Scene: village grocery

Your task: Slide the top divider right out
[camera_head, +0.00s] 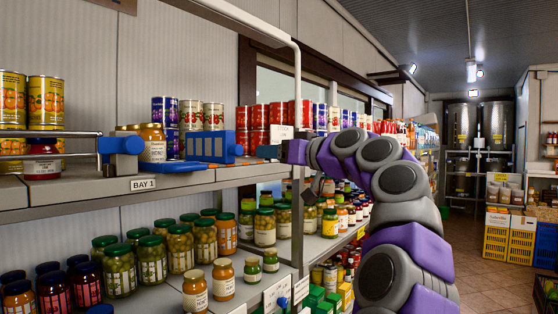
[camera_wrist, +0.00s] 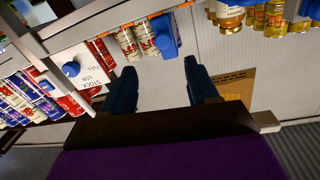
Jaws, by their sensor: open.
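A blue slotted divider piece (camera_head: 212,147) stands on the upper shelf (camera_head: 90,188), near its front edge, with cans behind it. A blue part (camera_wrist: 166,36) beside red-and-white cans shows in the wrist view; I cannot tell for sure that it is the same divider. My gripper (camera_wrist: 163,88) is open, its two dark blue fingers apart with nothing between them. In the head view, my purple and grey arm reaches up to the shelf's right end; the fingers are not clearly distinguishable there.
Another blue block (camera_head: 121,146) stands beside jars on the upper shelf. A white stock sign (camera_wrist: 92,72) has a blue knob (camera_wrist: 71,69). A shelf post (camera_head: 297,100) stands near my wrist. Green-lidded jars (camera_head: 118,270) fill the lower shelf. The aisle floor (camera_head: 490,285) is open at right.

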